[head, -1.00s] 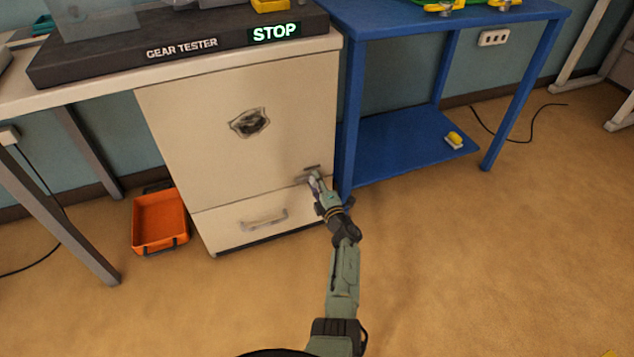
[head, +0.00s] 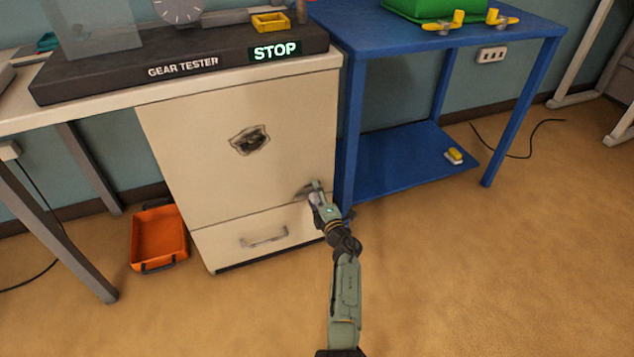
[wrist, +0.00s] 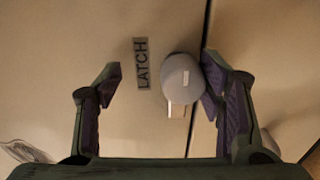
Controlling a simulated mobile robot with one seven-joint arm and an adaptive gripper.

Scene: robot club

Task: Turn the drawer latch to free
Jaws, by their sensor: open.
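The latch is a grey rounded knob (wrist: 183,78) on the cream cabinet front (head: 190,165), close to the seam above the drawer (head: 225,248). A dark label reading LATCH (wrist: 141,63) is beside it in the wrist view. A small pale piece shows just below the knob there. My gripper (wrist: 161,83) is open, with the knob between its fingers, very near or touching the right finger and well apart from the left. In the head view my gripper (head: 314,192) is at the cabinet's lower right and largely hides the latch.
A blue table (head: 352,120) stands close to the right of the cabinet. An orange tray (head: 158,237) lies on the floor at left. The drawer handle (head: 264,238) is left of my gripper. The gear tester (head: 120,82) with a STOP sign sits on top.

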